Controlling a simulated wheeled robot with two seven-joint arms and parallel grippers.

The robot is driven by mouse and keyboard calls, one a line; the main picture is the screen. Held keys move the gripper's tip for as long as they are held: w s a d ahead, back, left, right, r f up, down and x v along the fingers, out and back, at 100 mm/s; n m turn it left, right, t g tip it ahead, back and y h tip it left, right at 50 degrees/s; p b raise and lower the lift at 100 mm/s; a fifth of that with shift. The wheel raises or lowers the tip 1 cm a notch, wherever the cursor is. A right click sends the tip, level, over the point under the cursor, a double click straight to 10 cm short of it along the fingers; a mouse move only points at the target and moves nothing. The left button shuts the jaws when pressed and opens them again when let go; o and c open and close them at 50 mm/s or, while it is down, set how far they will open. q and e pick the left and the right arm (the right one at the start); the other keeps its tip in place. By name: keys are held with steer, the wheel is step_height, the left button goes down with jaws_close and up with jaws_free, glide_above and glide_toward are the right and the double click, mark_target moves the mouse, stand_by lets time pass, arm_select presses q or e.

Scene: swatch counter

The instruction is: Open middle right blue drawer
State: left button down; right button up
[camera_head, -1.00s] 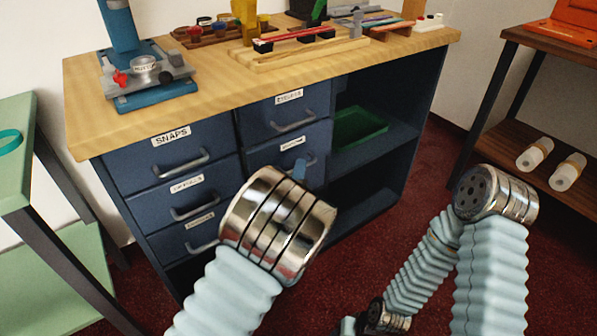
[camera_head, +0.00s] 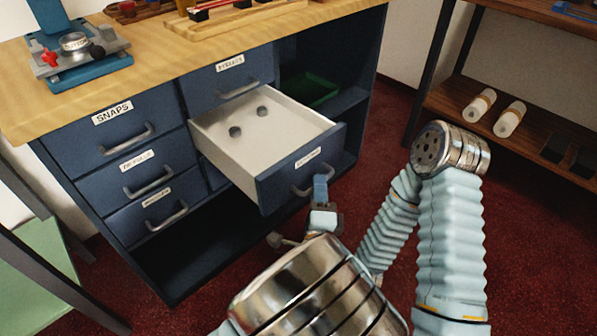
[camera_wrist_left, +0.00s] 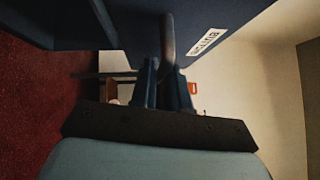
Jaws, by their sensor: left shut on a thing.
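The middle right blue drawer (camera_head: 275,187) is pulled well out of the cabinet in the head view. Its pale inside holds two small dark round pieces (camera_head: 262,111). Its front has a white label and a grey bar handle (camera_head: 300,190). My left gripper (camera_head: 320,186) is at this handle, its fingers shut on it. In the left wrist view the two fingers (camera_wrist_left: 168,85) close around the handle (camera_wrist_left: 167,40), against the dark blue drawer front (camera_wrist_left: 215,15) with its label. My right gripper is not in view; only my right arm shows.
The blue cabinet (camera_head: 100,85) has other shut drawers at left and above, and an open shelf with a green tray (camera_head: 308,90). A press (camera_head: 75,55) stands on its wooden top. A brown rack (camera_head: 440,95) with white rolls stands right; red carpet between is clear.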

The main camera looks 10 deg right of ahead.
arm_select(q)
steer(key=shift+s+d, duration=0.5)
steer(key=shift+s, duration=0.25)
steer(key=shift+s+d, duration=0.5)
steer(key=shift+s, duration=0.25)
steer(key=c, duration=1.2)
jaws_free()
